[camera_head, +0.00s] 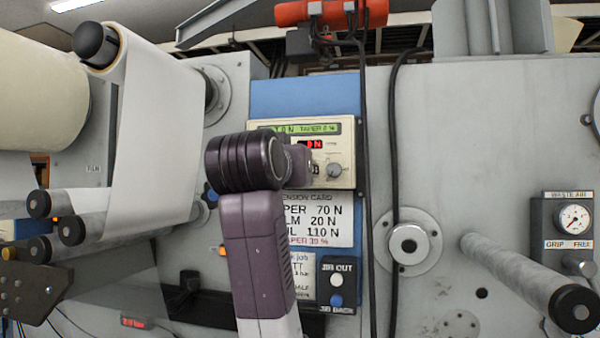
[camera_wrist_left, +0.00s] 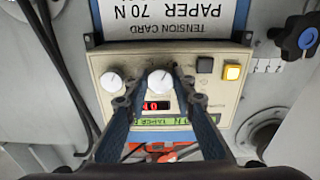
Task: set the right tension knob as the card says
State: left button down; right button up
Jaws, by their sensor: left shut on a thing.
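A beige tension panel (camera_head: 345,145) has a white right-hand knob (camera_head: 335,170), which shows at the left in the wrist view (camera_wrist_left: 111,82), where the panel is upside down. A second white knob (camera_wrist_left: 160,78) sits beside it, between the fingers of my left gripper (camera_wrist_left: 160,88); the gripper is shut on it. In the head view my left gripper (camera_head: 300,166) covers this knob. The tension card (camera_head: 330,212) below is partly hidden; it shows PAPER 70 N, a line ending LM 20 N, one ending 110 N, and a taper line.
A green display (camera_head: 318,128) and a red display (camera_head: 314,144) are partly covered by my arm. A lit yellow button (camera_wrist_left: 232,72) and a dark button (camera_wrist_left: 205,65) are near the fingers. A job card (camera_head: 303,275), blue-and-white buttons (camera_head: 337,280) and hanging black cables (camera_head: 394,150) are close by.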

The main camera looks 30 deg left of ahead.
pick_arm(q)
jog(key=shift+a+m+b, duration=0.1)
jog(key=shift+m+b, duration=1.8)
jog(key=shift+m, duration=2.9)
jog(key=c, duration=1.6)
grip_release()
jog(key=v, duration=0.7)
jog(key=shift+s, duration=0.2)
